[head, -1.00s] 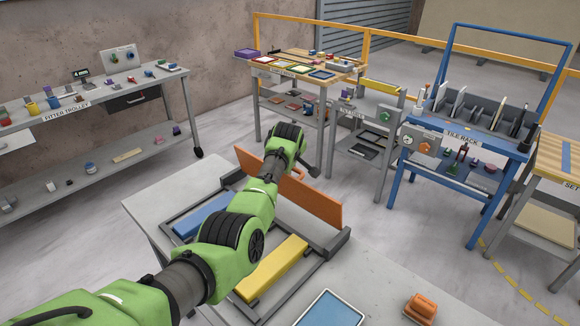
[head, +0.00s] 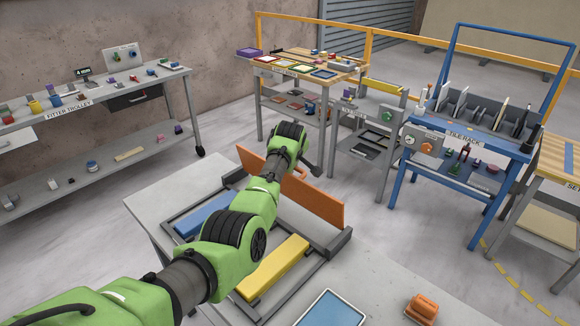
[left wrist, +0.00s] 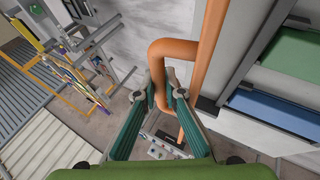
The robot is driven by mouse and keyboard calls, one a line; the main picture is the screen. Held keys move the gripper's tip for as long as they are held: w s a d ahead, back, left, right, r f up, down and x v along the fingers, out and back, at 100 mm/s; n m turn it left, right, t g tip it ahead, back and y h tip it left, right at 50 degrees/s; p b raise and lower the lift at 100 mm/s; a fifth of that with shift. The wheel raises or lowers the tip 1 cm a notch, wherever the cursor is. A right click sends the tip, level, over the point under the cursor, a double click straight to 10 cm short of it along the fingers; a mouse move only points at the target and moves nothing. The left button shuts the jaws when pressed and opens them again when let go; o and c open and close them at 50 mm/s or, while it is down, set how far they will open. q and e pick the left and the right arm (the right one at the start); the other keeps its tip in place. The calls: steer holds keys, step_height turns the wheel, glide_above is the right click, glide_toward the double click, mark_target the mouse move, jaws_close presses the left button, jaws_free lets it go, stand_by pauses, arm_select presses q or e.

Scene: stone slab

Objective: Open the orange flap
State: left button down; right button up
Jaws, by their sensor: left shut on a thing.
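The orange flap (head: 318,204) stands up steeply from a grey frame (head: 334,247) on the slab. In the left wrist view the flap (left wrist: 208,60) shows nearly edge-on, with its orange loop handle (left wrist: 157,60) sticking out to the left. My left gripper (left wrist: 162,97) is shut on this handle, one finger on each side of the handle's bar. In the head view my left arm reaches over the frame to the flap's far side, and the fingertips are hidden there. My right gripper is in neither view.
A blue bar (head: 202,213) and a yellow bar (head: 272,266) lie in the frame. A blue panel (head: 330,308) and an orange handled block (head: 422,307) are on the slab's near right. Past the slab stand a trolley, a bench and a blue tile rack (head: 462,143).

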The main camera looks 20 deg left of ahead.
arm_select(q)
steer(key=shift+w+d+r, duration=0.4)
steer(key=shift+w+r, duration=0.1)
steer(key=shift+r, duration=0.05)
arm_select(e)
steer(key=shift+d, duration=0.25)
arm_select(q)
steer(key=c, duration=2.4)
jaws_free()
steer(key=shift+o, duration=0.2)
steer(key=shift+f, duration=0.15)
